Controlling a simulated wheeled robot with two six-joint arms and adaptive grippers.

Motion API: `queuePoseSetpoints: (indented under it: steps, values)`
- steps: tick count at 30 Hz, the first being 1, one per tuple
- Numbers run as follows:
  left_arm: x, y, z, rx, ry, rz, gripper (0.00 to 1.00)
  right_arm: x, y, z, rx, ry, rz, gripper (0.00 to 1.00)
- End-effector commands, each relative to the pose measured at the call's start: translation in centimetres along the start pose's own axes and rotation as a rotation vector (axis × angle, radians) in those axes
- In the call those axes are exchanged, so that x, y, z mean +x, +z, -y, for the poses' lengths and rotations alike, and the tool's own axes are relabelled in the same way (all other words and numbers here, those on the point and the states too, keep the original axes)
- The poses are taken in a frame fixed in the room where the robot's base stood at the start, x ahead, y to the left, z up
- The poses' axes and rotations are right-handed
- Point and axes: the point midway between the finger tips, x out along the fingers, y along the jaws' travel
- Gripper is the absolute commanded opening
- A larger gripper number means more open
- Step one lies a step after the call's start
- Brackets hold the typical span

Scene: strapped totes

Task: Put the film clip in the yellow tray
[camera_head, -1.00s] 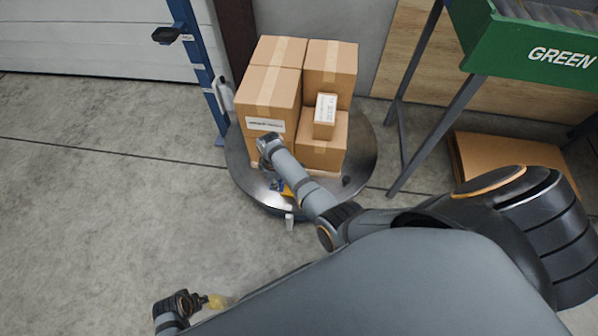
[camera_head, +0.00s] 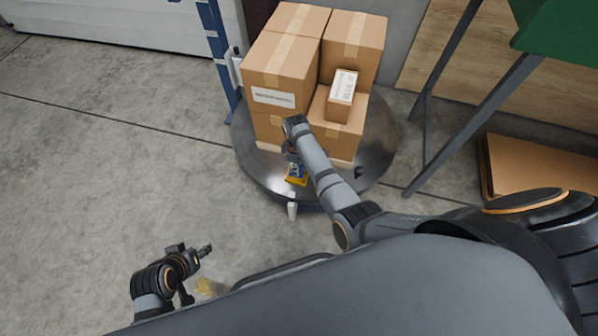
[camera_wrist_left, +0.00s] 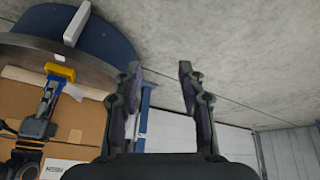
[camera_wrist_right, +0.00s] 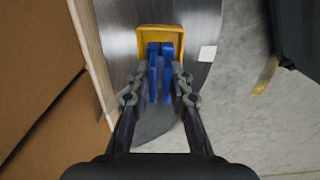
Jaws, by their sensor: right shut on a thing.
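The yellow tray (camera_head: 297,181) lies on the round metal platform in front of the stacked boxes. It also shows in the right wrist view (camera_wrist_right: 144,40) and the left wrist view (camera_wrist_left: 60,71). My right gripper (camera_wrist_right: 165,76) is shut on the blue film clip (camera_wrist_right: 166,57). The clip is at the tray, and in the right wrist view it overlaps the tray's inside and near edge. I cannot tell whether it touches the tray's floor. My left gripper (camera_wrist_left: 160,72) is open and empty, and in the head view (camera_head: 208,250) it is over the floor, away from the tray.
Cardboard boxes (camera_head: 281,62) stand on the round platform (camera_head: 262,178) right behind the tray. A blue post (camera_head: 214,45) is at the platform's left. A green bin on dark legs (camera_head: 480,110) is at the right. A yellowish thing (camera_head: 207,288) shows near my body. Floor at left is clear.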

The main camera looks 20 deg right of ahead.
Motion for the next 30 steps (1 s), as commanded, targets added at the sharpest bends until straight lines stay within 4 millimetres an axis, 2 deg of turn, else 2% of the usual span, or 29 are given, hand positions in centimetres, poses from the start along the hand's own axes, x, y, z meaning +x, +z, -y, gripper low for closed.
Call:
queuePoseSetpoints:
  steps: [1,3,6,9,22,23,24,27,30]
  values:
    - [0.9,-1.0,0.1,0.000,0.000,-0.070,0.40,1.2,-0.1,0.0,-0.001,0.000,0.000,0.00]
    - [1.2,-2.8,0.1,0.001,0.000,-0.170,0.40,1.8,-0.1,0.1,-0.002,0.000,0.000,0.00]
    - [1.0,-4.9,0.1,0.001,-0.001,-0.285,0.40,2.3,-0.1,0.1,-0.004,0.000,0.000,0.00]
    - [0.7,-6.1,0.1,0.000,-0.001,-0.351,0.40,2.5,-0.1,0.1,-0.004,0.000,0.000,0.00]
    - [0.3,-6.9,0.2,0.001,-0.003,-0.380,0.40,2.7,-0.1,0.1,-0.004,-0.001,0.000,0.00]
    - [0.3,-6.9,0.2,0.001,-0.003,-0.381,0.40,2.6,-0.1,0.1,-0.004,0.000,0.000,0.24]
    - [0.3,-6.9,0.2,0.001,-0.003,-0.380,0.40,2.6,-0.1,0.1,-0.004,0.000,0.000,0.29]
    - [0.3,-6.9,0.2,0.001,-0.003,-0.379,0.40,2.6,-0.1,0.1,-0.004,0.000,0.000,0.42]
    - [0.3,-6.8,0.2,0.001,-0.003,-0.378,0.40,2.6,-0.1,0.1,-0.004,0.000,0.000,0.42]
